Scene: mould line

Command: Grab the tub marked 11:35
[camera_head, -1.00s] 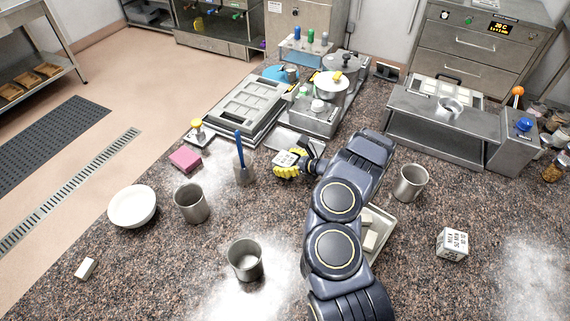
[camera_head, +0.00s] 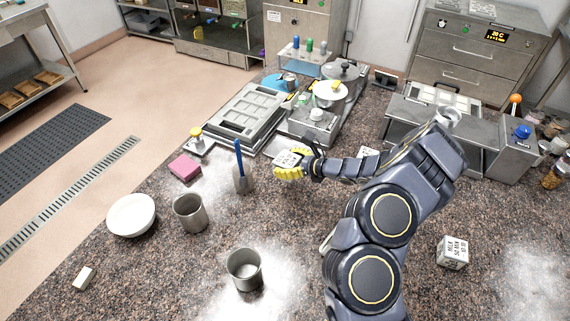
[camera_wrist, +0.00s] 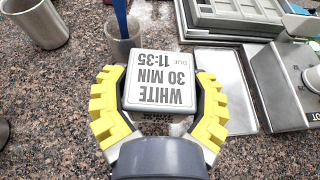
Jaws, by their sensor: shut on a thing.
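The tub marked 11:35 (camera_wrist: 160,80) is a white block-shaped tub. Its top reads "WHITE 30 MIN DUE 11:35", upside down in the wrist view. My gripper (camera_wrist: 158,108) has its yellow padded fingers on both sides of the tub and is shut on it. In the head view the tub (camera_head: 288,158) shows small between the yellow fingers of my gripper (camera_head: 290,171), near the middle of the counter. Whether the tub touches the counter is hard to tell.
A cup with a blue-handled tool (camera_head: 242,178) stands just left of my gripper. A metal tray (camera_wrist: 225,90) lies beside the tub, with a mould (camera_head: 243,112) behind. Metal cups (camera_head: 190,213) and (camera_head: 244,269), a white bowl (camera_head: 132,215) and another marked tub (camera_head: 453,252) stand on the counter.

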